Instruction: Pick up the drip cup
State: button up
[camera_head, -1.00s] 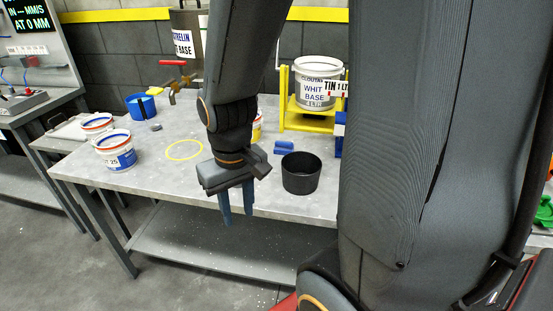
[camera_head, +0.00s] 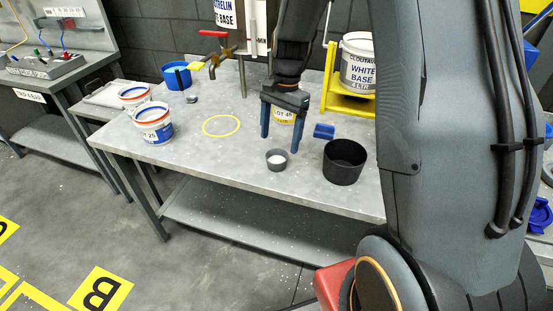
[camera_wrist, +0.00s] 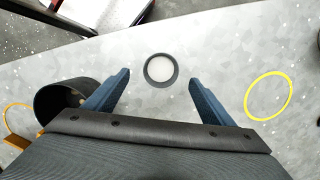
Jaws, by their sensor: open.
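A small grey cup (camera_head: 277,160) with a pale inside, which I take for the drip cup, stands upright near the front edge of the grey table. My gripper (camera_head: 281,143) is open and empty, fingers pointing down, above and behind the cup in the head view. In the wrist view the cup (camera_wrist: 161,70) lies just beyond and between the two fingertips (camera_wrist: 160,77), with nothing touching it that I can see.
A black tub (camera_head: 344,165) stands right of the cup, and it is close to the left finger in the wrist view (camera_wrist: 62,100). A blue block (camera_head: 324,131) lies behind it. A yellow ring (camera_head: 221,126) and two white pails (camera_head: 153,125) are left. The table (camera_head: 215,160) is clear left of the cup.

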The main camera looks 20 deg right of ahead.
aim_at(277, 156)
jog(key=shift+s+a+f+p, duration=0.15)
jog(key=shift+f+p, duration=0.25)
jog(key=shift+f, duration=0.9)
jog(key=shift+w+a+f+p, duration=0.15)
jog(key=shift+f+p, duration=0.25)
jog(key=shift+f, duration=0.85)
jog(key=shift+s+a+f+p, duration=0.15)
jog(key=shift+f+p, duration=0.25)
jog(key=shift+f, duration=0.9)
jog(key=c, duration=1.2)
